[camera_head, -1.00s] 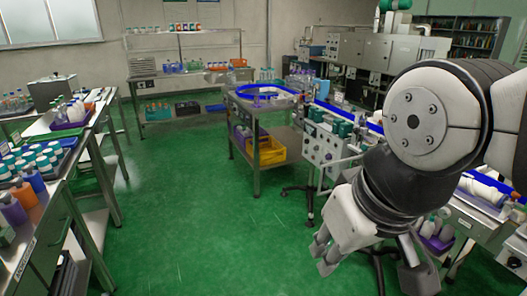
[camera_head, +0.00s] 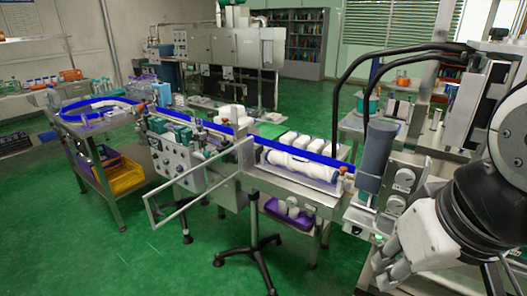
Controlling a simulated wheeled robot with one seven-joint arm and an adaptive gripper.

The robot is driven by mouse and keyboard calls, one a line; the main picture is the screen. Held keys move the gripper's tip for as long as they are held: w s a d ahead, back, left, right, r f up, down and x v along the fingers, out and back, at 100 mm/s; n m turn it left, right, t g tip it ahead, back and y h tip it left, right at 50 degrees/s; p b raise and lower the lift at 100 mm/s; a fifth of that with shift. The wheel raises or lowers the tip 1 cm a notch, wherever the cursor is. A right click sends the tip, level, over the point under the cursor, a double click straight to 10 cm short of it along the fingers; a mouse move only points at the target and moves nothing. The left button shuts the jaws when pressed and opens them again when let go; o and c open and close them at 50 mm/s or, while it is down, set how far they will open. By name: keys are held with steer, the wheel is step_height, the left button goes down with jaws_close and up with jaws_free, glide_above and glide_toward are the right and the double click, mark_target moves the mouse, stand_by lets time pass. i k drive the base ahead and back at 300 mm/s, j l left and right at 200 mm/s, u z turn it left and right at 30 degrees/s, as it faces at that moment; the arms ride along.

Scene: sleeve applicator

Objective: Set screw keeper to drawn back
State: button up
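I cannot pick out the screw keeper with certainty. A long white roller (camera_head: 302,166), possibly the screw, lies along the blue-edged conveyor (camera_head: 262,149) in the middle of the view. A small orange-topped knob (camera_head: 343,171) stands at the roller's right end. My gripper (camera_head: 447,275) is at the lower right, pointing down, with its fingers apart and nothing seen between them.
A control panel (camera_head: 178,155) with knobs is left of the roller, with an open metal frame (camera_head: 196,193) in front. A dark grey cylinder (camera_head: 376,157) and metal fittings (camera_head: 404,178) stand near my arm. Green floor (camera_head: 120,262) is clear at front left.

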mark_target(344, 170)
steer(key=i+j+z, duration=0.1)
steer(key=j+z, duration=0.2)
steer(key=z, duration=0.15)
steer(key=i+j+z, duration=0.1)
steer(key=j+z, duration=0.2)
steer(key=z, duration=0.15)
steer(key=j+z, duration=0.45)
steer(key=k+j, duration=0.1)
steer(key=j, duration=3.35)
steer(key=k+l+z, duration=0.1)
steer(key=l+z, duration=0.4)
steer(key=l, duration=0.25)
steer(key=i+l, duration=0.3)
steer(key=l, duration=0.15)
steer(key=i+l, duration=0.3)
steer(key=l, duration=0.15)
steer(key=i, duration=0.3)
